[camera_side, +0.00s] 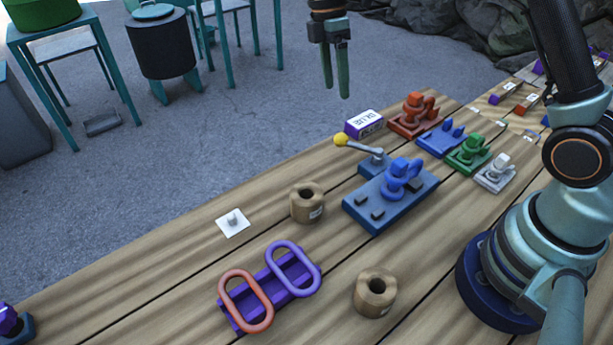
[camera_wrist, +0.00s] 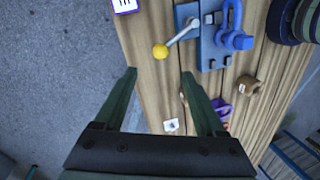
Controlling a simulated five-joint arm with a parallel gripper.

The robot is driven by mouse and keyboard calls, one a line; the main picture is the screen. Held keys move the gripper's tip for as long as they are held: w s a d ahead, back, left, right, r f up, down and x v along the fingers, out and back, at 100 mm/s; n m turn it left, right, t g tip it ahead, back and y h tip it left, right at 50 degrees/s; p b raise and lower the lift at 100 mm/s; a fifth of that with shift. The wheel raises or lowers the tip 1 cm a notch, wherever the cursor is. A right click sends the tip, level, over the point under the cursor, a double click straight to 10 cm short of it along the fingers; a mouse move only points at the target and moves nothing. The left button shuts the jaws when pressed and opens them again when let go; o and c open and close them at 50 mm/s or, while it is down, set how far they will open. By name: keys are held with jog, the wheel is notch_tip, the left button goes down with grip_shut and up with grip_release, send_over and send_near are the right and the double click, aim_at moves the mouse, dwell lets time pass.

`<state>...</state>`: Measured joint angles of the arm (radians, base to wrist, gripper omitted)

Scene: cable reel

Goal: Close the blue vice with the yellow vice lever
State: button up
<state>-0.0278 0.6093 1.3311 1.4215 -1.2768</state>
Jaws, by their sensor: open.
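The blue vice (camera_side: 384,205) is a flat blue base with a raised blue clamp part, on the wooden table right of centre in the side view. It also shows at the top of the wrist view (camera_wrist: 208,52). Its lever (camera_side: 365,149) is a grey rod with a yellow ball knob (camera_side: 340,140) pointing left. In the wrist view the yellow knob (camera_wrist: 160,51) sticks out to the lower left of the vice. My gripper (camera_side: 336,95) is open and empty, high above and behind the knob in the side view. In the wrist view its fingers (camera_wrist: 158,72) are spread apart, touching nothing.
Red (camera_side: 414,115), green (camera_side: 470,152) and white (camera_side: 497,173) clamp pieces are to the right. Brown rolls (camera_side: 307,203) and a purple holder with oval rings (camera_side: 270,287) lie nearer the front left.

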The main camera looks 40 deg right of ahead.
aim_at(340, 134)
jog(key=shift+n, duration=0.8)
jog(key=x, duration=1.2)
jog(key=shift+a+f, duration=0.1)
grip_shut()
dwell(0.5)
